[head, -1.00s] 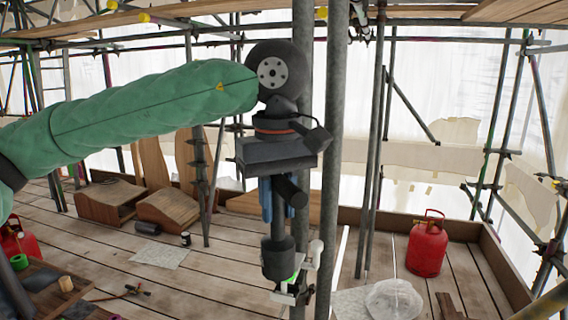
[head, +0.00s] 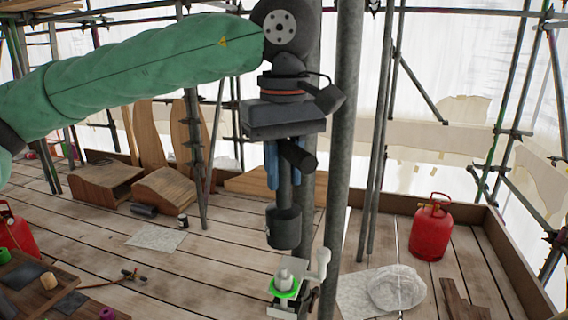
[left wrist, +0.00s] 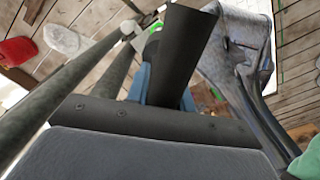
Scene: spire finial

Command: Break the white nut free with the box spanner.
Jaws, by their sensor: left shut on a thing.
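The box spanner (head: 284,228) is a dark tool with a crossbar and a round socket at its lower end. It hangs upright in the head view. My left gripper (head: 285,165), with blue fingers, is shut on it just below the crossbar; the bar also shows in the left wrist view (left wrist: 180,60). The white nut (head: 285,277) stands below the socket, above a green ring (head: 284,288) on a white fixture (head: 320,264) with a crank-like arm. A visible gap separates socket and nut. My right gripper is not in view.
Grey scaffold poles (head: 343,130) rise just behind and right of the spanner. Wooden boxes (head: 107,184) stand at the back left. A low board with items is at lower left.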

